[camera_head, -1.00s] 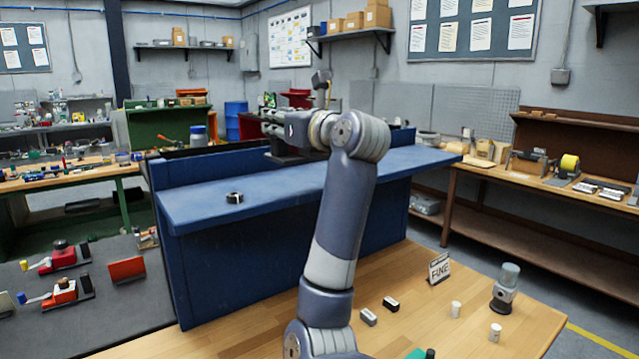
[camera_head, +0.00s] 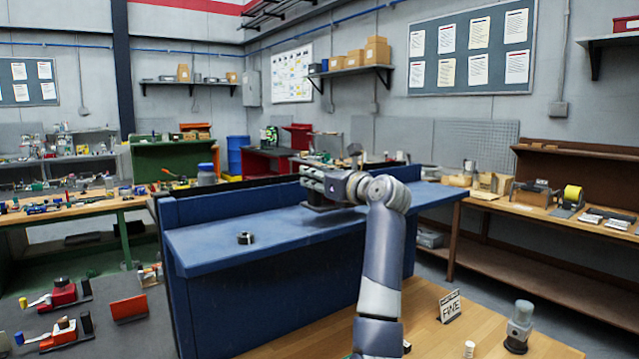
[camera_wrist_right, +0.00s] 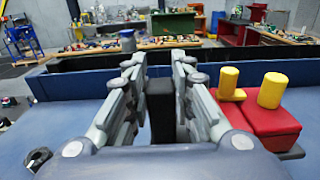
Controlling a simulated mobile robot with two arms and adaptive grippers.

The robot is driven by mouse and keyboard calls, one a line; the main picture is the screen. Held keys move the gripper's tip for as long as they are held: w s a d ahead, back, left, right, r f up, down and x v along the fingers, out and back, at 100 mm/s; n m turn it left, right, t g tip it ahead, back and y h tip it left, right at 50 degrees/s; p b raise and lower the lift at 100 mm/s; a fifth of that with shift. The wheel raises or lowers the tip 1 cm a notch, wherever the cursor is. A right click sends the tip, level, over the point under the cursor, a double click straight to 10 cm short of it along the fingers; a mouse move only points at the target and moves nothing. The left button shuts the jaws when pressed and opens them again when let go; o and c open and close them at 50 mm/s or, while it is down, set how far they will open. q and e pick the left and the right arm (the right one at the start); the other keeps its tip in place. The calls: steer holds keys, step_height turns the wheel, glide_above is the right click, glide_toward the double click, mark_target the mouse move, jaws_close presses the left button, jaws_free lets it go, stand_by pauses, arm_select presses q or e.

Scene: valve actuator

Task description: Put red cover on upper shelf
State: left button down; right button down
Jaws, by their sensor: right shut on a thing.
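My right gripper (camera_head: 318,182) is over the far side of the blue bench-like shelf (camera_head: 225,245). In the right wrist view its fingers (camera_wrist_right: 160,95) are closed on a black upright block (camera_wrist_right: 161,108). Beside the block, to the right, is a red part (camera_wrist_right: 262,120) with two yellow cylinders on top and a dark base below it. The red part looks joined to the block, though the join is hidden. In the head view the gripper hides the red part; a dark edge (camera_head: 320,206) shows beneath. I cannot tell whether it touches the shelf. My left gripper is not in view.
A small black ring (camera_head: 246,238) lies on the shelf's left part. The shelf has a raised back wall (camera_head: 235,203). Red assemblies (camera_head: 60,292) and a red plate (camera_head: 130,308) sit on a grey surface at left. A wooden table (camera_head: 440,335) is in front.

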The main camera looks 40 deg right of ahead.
steer(key=shift+w+d+r, duration=0.1)
steer(key=shift+w+d, duration=0.1)
steer(key=shift+d, duration=0.3)
steer(key=shift+w+d+p, duration=0.1)
steer(key=shift+d+p, duration=0.25)
step_height(320, 180, down, 4)
steer(key=shift+r+p, duration=0.15)
steer(key=shift+p, duration=0.4)
steer(key=shift+a, duration=0.1)
steer(key=c, duration=1.4)
jaws_free()
steer(key=shift+f, duration=0.2)
